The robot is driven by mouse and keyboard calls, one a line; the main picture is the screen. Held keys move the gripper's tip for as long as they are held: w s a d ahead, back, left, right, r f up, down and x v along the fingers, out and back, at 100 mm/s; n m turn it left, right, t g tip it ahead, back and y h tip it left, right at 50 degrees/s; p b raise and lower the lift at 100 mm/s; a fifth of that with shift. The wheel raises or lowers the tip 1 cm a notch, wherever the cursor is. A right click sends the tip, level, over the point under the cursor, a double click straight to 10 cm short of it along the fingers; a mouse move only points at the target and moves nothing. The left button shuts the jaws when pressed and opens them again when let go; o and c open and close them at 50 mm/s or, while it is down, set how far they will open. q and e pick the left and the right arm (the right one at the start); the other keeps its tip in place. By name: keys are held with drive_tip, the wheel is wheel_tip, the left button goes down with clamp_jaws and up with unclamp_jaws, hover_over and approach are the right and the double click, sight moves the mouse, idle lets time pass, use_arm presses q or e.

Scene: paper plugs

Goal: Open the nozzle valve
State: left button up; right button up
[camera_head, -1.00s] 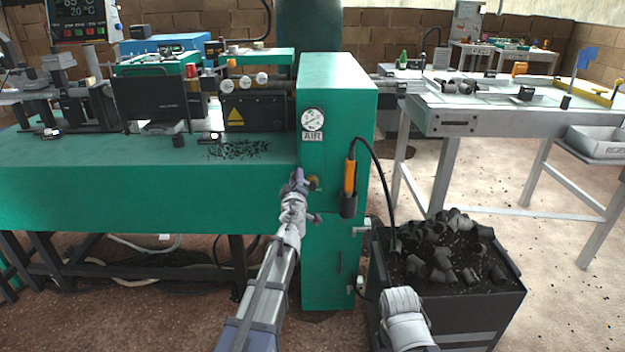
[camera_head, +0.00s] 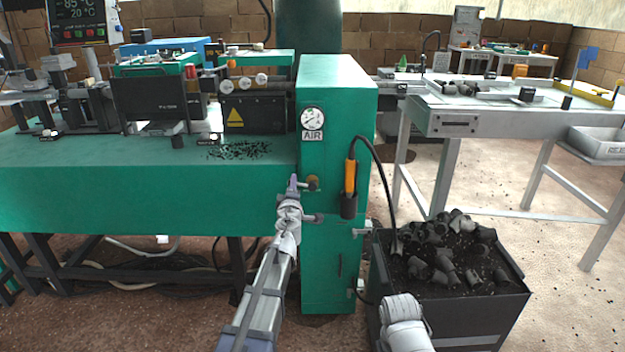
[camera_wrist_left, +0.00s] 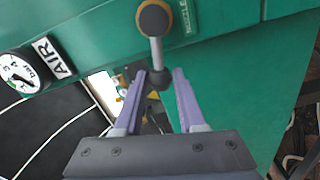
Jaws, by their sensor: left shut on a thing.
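The nozzle valve shows in the left wrist view as a lever (camera_wrist_left: 157,52) with a yellow-and-black round hub (camera_wrist_left: 154,18) on the green panel and a dark ball at its free end. Part of a label, seemingly for the nozzle, shows beside the hub. In the head view my left gripper (camera_head: 293,184) is just left of the hub. My right gripper is not visible.
An air gauge (camera_head: 312,118) sits above the valve on the cabinet (camera_head: 338,78). An orange-handled tool (camera_head: 350,176) with a black cable hangs right of it. A dark bin (camera_head: 450,312) of black fittings stands at lower right. The green machine bed (camera_head: 120,190) extends left.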

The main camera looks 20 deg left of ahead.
use_arm(q)
drive_tip(key=shift+f+b, duration=0.7)
drive_tip(key=shift+b, duration=0.05)
drive_tip(key=o, duration=1)
drive_tip(key=shift+v, duration=2)
drive_tip(key=shift+s, duration=0.1)
